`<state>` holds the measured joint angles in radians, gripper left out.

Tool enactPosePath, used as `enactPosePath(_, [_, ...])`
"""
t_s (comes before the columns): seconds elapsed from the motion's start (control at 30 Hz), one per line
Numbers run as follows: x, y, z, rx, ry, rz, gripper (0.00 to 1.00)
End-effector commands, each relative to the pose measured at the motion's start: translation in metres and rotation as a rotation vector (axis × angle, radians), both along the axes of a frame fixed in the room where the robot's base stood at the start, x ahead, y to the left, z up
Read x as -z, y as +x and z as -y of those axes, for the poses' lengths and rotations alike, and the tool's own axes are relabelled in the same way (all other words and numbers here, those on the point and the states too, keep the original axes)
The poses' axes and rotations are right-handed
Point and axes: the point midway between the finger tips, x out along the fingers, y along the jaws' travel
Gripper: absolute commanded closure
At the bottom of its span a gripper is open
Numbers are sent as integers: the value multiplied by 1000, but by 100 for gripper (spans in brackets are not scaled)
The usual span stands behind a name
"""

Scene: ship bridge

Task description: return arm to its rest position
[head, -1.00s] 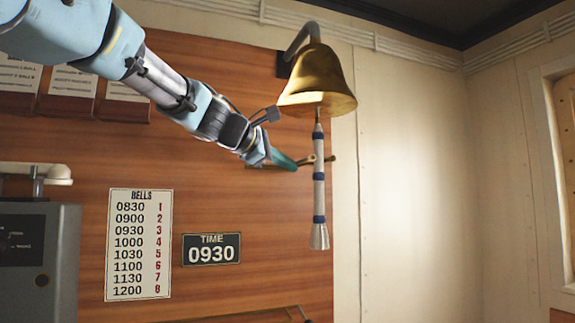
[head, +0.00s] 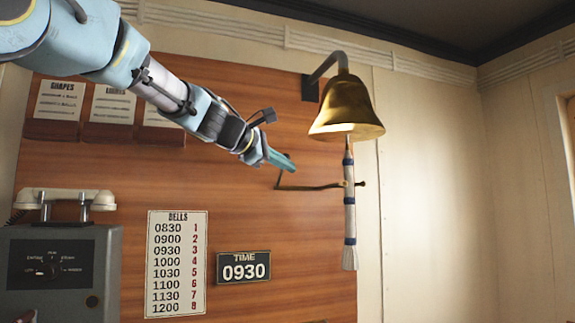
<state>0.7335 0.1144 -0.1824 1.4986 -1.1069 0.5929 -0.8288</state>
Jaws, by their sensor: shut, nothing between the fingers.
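My arm reaches in from the upper left of the head view. My gripper (head: 281,160) is at its end, with teal fingers closed together and nothing held. It points right and slightly down, left of the brass bell (head: 347,106). A gap shows between the fingertips and the bell's white and blue rope (head: 350,215), which hangs almost straight down. A brass bracket (head: 310,187) on the wood panel shows just below the fingertips and reaches to the rope.
The wood panel (head: 100,175) carries a bells list (head: 176,263), a time sign (head: 243,267) reading 0930 and card holders (head: 108,110). A grey box (head: 105,265) with a white telephone (head: 64,199) stands at lower left. The pale wall (head: 430,200) at right is bare.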

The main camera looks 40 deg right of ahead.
Motion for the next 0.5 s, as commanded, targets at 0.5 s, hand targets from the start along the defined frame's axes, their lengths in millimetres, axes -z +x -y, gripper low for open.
enactPosePath(0.5, [9,6,-4,-9,16,10,100])
